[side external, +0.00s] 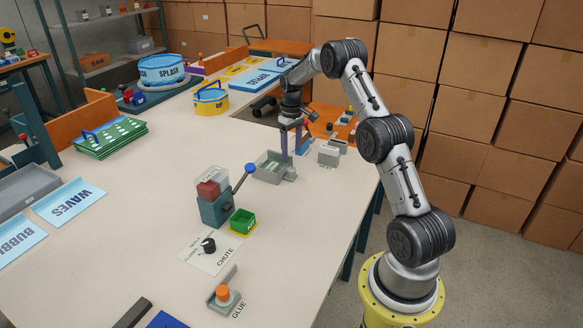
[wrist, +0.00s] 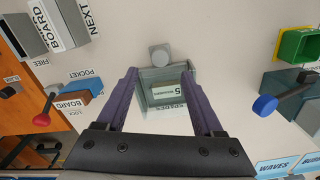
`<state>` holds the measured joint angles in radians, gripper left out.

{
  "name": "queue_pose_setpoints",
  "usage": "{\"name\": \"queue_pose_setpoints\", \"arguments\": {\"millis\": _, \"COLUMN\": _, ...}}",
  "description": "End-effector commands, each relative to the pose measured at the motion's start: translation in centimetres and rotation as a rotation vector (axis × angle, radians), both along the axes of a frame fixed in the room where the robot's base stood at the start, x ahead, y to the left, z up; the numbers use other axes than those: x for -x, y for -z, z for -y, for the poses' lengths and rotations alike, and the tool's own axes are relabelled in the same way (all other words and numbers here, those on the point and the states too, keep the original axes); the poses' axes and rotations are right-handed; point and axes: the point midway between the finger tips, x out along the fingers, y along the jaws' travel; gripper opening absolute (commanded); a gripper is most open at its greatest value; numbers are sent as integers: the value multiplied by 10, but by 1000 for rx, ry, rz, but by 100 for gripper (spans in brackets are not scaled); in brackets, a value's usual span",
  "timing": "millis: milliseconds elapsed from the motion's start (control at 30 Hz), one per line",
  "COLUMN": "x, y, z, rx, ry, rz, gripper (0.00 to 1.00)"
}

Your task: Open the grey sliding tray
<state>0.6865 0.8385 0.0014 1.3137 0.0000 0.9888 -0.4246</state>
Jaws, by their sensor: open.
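The grey tray (side external: 268,170) sits on the white bench in the side view, an open-topped box with a pale greenish inside. In the wrist view the tray (wrist: 146,94) lies between and beyond my fingers, with a printed label inside and a round grey knob (wrist: 160,55) at its far end. My gripper (side external: 291,152) points down close above the tray, its two purple fingers apart. In the wrist view my gripper (wrist: 160,72) is open, with a finger on each side of the tray. I cannot tell whether the fingers touch it. They hide part of its sides.
A teal press with a blue-ball lever (side external: 250,168) and a green bin (side external: 242,221) stand nearby. A grey block (side external: 329,155) lies right of my gripper. In the wrist view a red-knobbed lever (wrist: 41,120) and blue block (wrist: 86,87) are at left.

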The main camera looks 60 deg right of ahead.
Motion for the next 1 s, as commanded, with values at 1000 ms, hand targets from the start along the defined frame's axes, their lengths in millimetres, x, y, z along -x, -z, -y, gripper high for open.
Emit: {"name": "queue_pose_setpoints", "arguments": {"millis": 1000, "x": 0, "y": 78, "z": 0, "rx": 0, "ry": -1, "rz": 1, "gripper": 42}}
